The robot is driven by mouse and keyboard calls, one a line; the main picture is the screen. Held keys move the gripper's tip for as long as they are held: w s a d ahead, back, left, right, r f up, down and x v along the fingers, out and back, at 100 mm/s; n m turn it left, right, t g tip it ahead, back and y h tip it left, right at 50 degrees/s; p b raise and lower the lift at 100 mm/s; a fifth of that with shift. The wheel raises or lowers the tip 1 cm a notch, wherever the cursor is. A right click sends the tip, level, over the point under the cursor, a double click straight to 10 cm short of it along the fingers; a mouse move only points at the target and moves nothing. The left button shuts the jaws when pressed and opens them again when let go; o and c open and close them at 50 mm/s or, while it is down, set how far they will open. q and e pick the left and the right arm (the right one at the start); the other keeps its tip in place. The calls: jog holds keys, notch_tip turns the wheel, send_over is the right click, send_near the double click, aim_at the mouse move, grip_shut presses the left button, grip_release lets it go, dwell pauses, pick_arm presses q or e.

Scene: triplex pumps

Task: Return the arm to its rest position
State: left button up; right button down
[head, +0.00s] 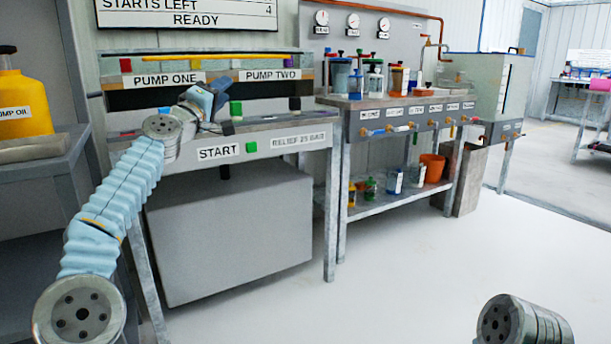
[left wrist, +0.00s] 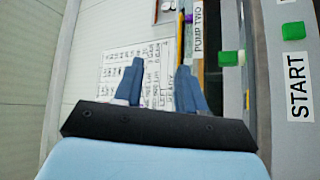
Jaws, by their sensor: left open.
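My left arm comes in from the left in the head view, with its left gripper (head: 208,100) raised in front of the pump bench, close to the PUMP ONE label (head: 168,80). In the left wrist view the two blue fingers of the left gripper (left wrist: 158,85) stand apart with nothing between them. The green START button (head: 251,147) is on the bench front, below and right of the gripper; it also shows in the left wrist view (left wrist: 294,31). A round grey joint of my right arm shows at the lower right; the right gripper is out of view.
A yellow pump oil jug (head: 24,105) stands on a grey shelf at the left. A second bench (head: 395,118) with several bottles and taps stands right of the pump bench. A sign (head: 190,13) reading READY hangs above. The white floor (head: 400,270) in front is clear.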

pick_arm(q)
jog(key=w+d+f+m+g, duration=0.25)
jog(key=d+f, duration=0.25)
jog(key=f, duration=1.1)
jog(key=w+d+f+m+g, duration=0.1)
jog(key=d+f+g, duration=0.4)
jog(key=f, duration=1.1)
jog(key=s+d+f+m+g+y, duration=0.1)
jog(key=s+f, duration=0.3)
jog(key=f, duration=0.5)
jog(key=s+f+g, duration=0.2)
jog(key=s+f, duration=0.2)
jog(key=f, duration=0.5)
jog(key=s+d+f+m+g+y, duration=0.1)
jog(key=s+f, duration=0.3)
jog(key=f, duration=0.5)
jog(key=s+a+f+g, duration=0.2)
jog(key=s+f+g, duration=0.2)
jog(key=s+f, duration=1.1)
jog(key=s+a+f+g+y, duration=0.1)
jog(key=s+f+g, duration=0.1)
jog(key=s, duration=0.9)
jog(key=s+a+f+g, duration=0.2)
jog(key=s, duration=0.8)
notch_tip(320, 180, up, 18)
jog(key=s+d+m+p, duration=0.1)
jog(key=p, duration=1.6)
jog(key=shift+s+p, duration=0.25)
jog(key=shift+p, duration=0.15)
jog(key=shift+f, duration=0.1)
